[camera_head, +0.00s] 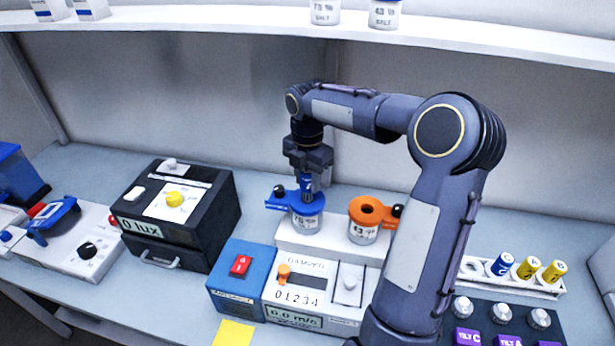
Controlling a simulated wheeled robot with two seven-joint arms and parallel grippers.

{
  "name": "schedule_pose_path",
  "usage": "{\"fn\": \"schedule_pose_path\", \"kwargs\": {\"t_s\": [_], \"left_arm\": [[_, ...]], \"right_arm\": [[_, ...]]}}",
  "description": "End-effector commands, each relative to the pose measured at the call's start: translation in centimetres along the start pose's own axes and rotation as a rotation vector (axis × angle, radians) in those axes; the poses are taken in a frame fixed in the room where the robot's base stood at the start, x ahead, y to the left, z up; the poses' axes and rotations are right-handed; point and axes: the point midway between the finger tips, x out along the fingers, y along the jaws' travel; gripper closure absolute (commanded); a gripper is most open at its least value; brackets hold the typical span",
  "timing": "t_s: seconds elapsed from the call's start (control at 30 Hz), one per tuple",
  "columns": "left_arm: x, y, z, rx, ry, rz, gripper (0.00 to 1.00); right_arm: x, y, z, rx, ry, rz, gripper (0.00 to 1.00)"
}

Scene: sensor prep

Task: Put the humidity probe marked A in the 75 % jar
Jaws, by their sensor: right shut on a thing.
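The 75 % jar (305,224) is white with a blue collar and stands on the left of a white raised block. My right gripper (307,186) points straight down over this jar. It is shut on a slim blue humidity probe (308,183), mostly hidden by the fingers. The probe is upright, with its lower end at the jar's top; I cannot tell how deep it sits. The letter on it cannot be read. My left gripper is not in view.
A 43 % jar (364,231) with an orange collar stands right beside it. A white rack (520,284) holds one blue and two yellow cylinders, with an open slot at its left. A black lux box (180,215) stands left, a blue and white meter (315,293) in front. Shelf (250,17) above.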

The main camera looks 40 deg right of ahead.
Motion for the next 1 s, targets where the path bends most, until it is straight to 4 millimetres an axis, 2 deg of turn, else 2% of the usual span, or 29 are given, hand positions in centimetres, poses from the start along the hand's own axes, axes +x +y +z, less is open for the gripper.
{"fn": "schedule_pose_path", "kwargs": {"t_s": [1.0], "left_arm": [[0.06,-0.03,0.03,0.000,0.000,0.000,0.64]], "right_arm": [[0.75,-0.02,-0.02,0.000,0.000,-0.001,0.91]]}}
